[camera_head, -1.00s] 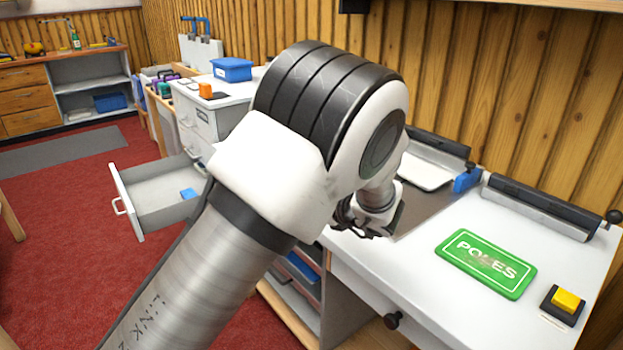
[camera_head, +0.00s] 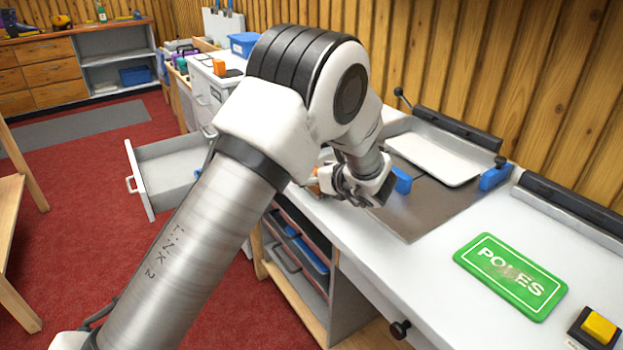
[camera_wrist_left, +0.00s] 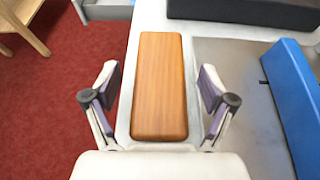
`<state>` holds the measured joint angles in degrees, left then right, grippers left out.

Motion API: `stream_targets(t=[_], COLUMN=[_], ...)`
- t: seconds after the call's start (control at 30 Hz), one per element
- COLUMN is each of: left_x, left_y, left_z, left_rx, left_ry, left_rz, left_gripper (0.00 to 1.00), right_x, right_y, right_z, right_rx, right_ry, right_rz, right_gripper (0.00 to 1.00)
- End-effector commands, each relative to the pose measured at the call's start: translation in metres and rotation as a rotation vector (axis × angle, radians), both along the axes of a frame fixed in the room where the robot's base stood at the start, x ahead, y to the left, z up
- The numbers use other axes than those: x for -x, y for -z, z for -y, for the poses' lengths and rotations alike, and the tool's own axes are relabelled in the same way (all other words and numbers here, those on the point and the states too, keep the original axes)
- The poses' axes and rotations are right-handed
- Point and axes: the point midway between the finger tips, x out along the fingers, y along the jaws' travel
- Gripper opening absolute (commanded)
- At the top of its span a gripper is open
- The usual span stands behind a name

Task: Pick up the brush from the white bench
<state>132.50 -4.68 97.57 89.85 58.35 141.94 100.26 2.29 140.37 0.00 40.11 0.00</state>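A smooth wooden block (camera_wrist_left: 159,85), apparently the back of the brush, lies on the white bench (camera_head: 335,221) in the left wrist view. No bristles show, so I cannot confirm it. My left gripper (camera_wrist_left: 159,80) is open, with one finger on each side of the block's near half and visible gaps beside it. In the head view my left gripper (camera_head: 362,190) is low over the bench's left part, and my arm hides most of what lies there. My right gripper is not in view.
Right of the gripper are a blue block (camera_head: 401,180), a grey plate (camera_head: 418,220) and a white tray (camera_head: 433,158). A green sign (camera_head: 510,276) and a yellow button (camera_head: 599,326) are farther right. An open drawer (camera_head: 172,168) juts out at left.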

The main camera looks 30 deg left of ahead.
Motion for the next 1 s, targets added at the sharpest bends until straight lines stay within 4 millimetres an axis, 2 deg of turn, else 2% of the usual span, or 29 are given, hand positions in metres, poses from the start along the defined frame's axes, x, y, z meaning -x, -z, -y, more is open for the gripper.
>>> stream_targets(t=[0.03,0.1,0.2,0.57,0.77,0.9,1.0], left_x=[0.0,0.0,0.0,0.0,0.0,0.0,0.008], left_y=[0.0,0.0,0.0,-0.001,-0.018,-0.037,-0.036], left_z=[0.0,0.0,0.0,0.0,0.0,0.0,-0.018], left_rx=[0.0,0.0,0.001,0.001,0.001,0.0,0.004], left_ry=[0.0,0.0,0.0,0.0,-0.001,0.0,-0.004], left_rz=[0.0,0.0,0.0,0.0,0.002,0.003,-0.001], left_gripper=[0.69,0.44,0.15,0.15,0.15,0.15,0.15], right_x=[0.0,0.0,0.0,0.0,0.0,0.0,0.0], right_y=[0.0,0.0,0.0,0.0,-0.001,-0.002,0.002], right_z=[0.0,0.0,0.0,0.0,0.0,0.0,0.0], right_rx=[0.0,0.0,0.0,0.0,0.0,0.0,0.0], right_ry=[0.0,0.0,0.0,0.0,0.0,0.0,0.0], right_rz=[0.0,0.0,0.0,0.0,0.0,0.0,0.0], right_gripper=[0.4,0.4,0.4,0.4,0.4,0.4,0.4])
